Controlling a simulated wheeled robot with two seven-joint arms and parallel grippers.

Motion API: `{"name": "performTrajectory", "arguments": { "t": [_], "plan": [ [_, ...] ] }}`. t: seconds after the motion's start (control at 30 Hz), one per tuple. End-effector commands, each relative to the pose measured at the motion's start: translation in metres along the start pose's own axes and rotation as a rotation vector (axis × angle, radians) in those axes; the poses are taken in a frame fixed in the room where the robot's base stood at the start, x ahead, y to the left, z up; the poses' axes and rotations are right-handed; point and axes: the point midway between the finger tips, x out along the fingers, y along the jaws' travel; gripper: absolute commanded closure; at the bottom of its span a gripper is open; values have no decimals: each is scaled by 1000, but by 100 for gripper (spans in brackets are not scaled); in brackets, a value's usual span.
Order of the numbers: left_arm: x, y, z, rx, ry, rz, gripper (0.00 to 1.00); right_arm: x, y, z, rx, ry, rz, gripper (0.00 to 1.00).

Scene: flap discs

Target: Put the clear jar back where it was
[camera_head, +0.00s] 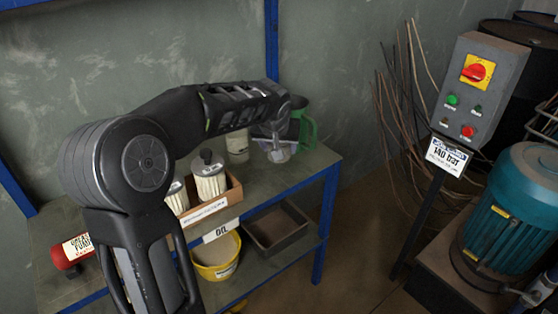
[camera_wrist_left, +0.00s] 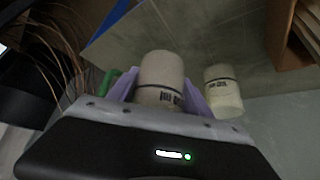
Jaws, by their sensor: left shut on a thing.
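My left gripper (camera_head: 284,122) reaches over the back right of the shelf top. In the left wrist view, its lavender fingers (camera_wrist_left: 160,92) are shut on a cream, labelled cylinder (camera_wrist_left: 162,72). A similar cream cylinder (camera_wrist_left: 223,88) stands apart to the right there, and a cream cylinder (camera_head: 237,145) shows left of the gripper in the head view. A greyish, clear-looking vessel (camera_head: 278,153) shows just below the gripper; I cannot tell whether it is the clear jar or whether it is touched. My right gripper is not in view.
A green jug (camera_head: 307,130) is close to the right of the gripper. A cardboard box (camera_head: 220,204) with white pleated filters (camera_head: 209,178) stands nearer the front. A red can (camera_head: 72,252) lies at left. A yellow bucket (camera_head: 216,258) and a dark tray (camera_head: 276,229) are on the lower shelf.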

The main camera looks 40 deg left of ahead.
Motion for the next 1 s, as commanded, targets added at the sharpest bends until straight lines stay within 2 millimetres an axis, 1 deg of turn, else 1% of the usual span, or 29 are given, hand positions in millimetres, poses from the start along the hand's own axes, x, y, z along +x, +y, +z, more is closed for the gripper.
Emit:
{"name": "performTrajectory", "arguments": {
  "t": [0.07,0.3,0.4,0.7,0.83,0.87,1.0],
  "plan": [
    [4,0,2,0,-1,0,98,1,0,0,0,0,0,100],
    [33,-1,21,0,-2,-2,98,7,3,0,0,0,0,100],
    [41,0,26,0,-1,-1,98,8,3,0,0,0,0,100],
    [42,0,27,0,0,0,98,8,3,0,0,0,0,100],
    [45,0,29,0,1,0,98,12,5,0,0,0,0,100],
    [44,0,28,0,0,0,41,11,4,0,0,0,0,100],
    [44,0,28,0,-1,0,29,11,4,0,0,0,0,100]
  ]
}}
